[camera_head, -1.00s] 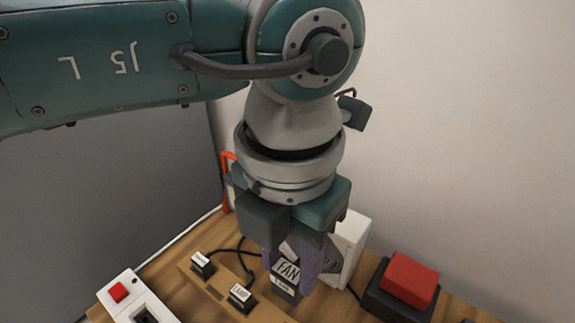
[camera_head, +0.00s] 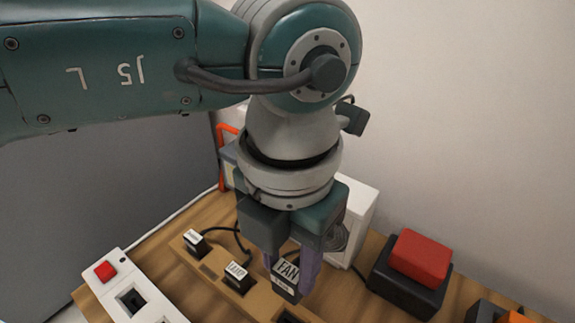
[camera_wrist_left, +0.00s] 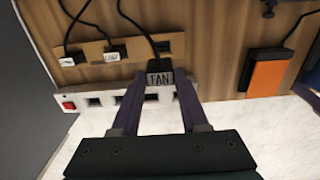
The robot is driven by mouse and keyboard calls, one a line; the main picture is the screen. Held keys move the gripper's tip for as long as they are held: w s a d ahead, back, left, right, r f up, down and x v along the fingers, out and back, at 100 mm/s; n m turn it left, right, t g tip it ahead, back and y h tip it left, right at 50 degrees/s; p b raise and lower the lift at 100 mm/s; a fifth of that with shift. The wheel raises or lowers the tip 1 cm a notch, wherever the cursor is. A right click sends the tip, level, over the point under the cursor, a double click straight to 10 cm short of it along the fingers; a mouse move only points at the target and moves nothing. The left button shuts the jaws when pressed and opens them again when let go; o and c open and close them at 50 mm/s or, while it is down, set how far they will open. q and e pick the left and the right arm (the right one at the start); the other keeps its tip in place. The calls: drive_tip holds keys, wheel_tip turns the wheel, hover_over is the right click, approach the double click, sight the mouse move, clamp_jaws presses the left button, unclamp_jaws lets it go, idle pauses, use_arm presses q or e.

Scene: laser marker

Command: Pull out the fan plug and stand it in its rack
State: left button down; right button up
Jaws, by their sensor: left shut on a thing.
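The fan plug (camera_head: 286,278) is a dark plug with a white FAN label. My left gripper (camera_head: 292,272) is shut on it, one purple finger on each side. It also shows between the fingers in the left wrist view (camera_wrist_left: 159,78), with its black cord running upward. The wooden rack (camera_head: 210,272) holds two other labelled plugs, one reading LAMP (camera_head: 237,275). A dark empty slot (camera_head: 288,319) shows at the rack's near end, below the held plug. The plug looks upright and apart from the rack; its lower end is hard to judge. My right gripper is out of view.
A white power strip (camera_head: 118,284) with a red switch (camera_head: 105,271) and dark sockets lies beside the rack. A white boxy fan (camera_head: 358,212) stands behind my gripper. A red block on a black base (camera_head: 420,257) is at right. An orange-topped item (camera_wrist_left: 266,78) shows in the wrist view.

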sight(291, 303)
use_arm(q)
drive_tip(key=shift+f+b, duration=2.9)
drive_tip(key=shift+f, duration=0.75)
drive_tip(key=shift+d, duration=0.2)
drive_tip(key=shift+s+f+b, duration=0.1)
drive_tip(key=shift+f+b, duration=0.65)
drive_tip(key=shift+f, duration=0.3)
drive_tip(key=shift+f+b, duration=0.3)
drive_tip(key=shift+f, duration=0.4)
drive_tip(key=shift+c, duration=1.7)
unclamp_jaws()
drive_tip(key=shift+r, duration=0.15)
